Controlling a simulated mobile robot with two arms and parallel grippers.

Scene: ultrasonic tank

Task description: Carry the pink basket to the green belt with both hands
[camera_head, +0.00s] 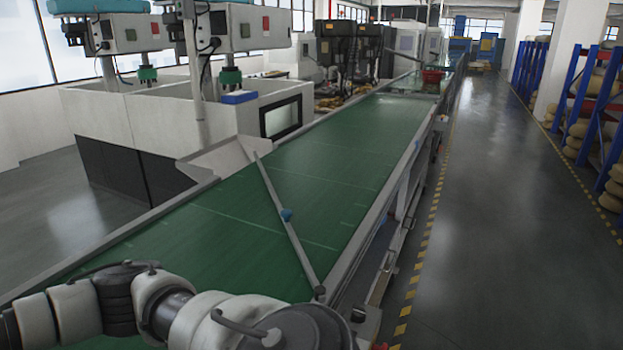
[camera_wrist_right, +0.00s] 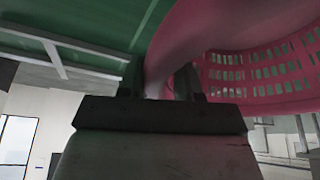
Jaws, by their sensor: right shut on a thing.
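The green belt (camera_head: 300,190) runs from the lower left of the head view away to the back. The pink basket (camera_wrist_right: 265,75), with slotted walls, fills the upper right of the right wrist view. My right gripper (camera_wrist_right: 162,85) is shut on the pink basket at its rim; the fingertips are partly hidden by the pink plastic. The basket does not show in the head view. One of my arms crosses the bottom left of the head view, over the belt's near end, but no left gripper shows there.
A thin diagonal bar (camera_head: 282,215) crosses above the near belt. A red container (camera_head: 432,77) sits far along the belt. Grey machines (camera_head: 165,115) stand left of it. The aisle floor (camera_head: 490,200) to the right is clear, with blue racks (camera_head: 590,130) beyond.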

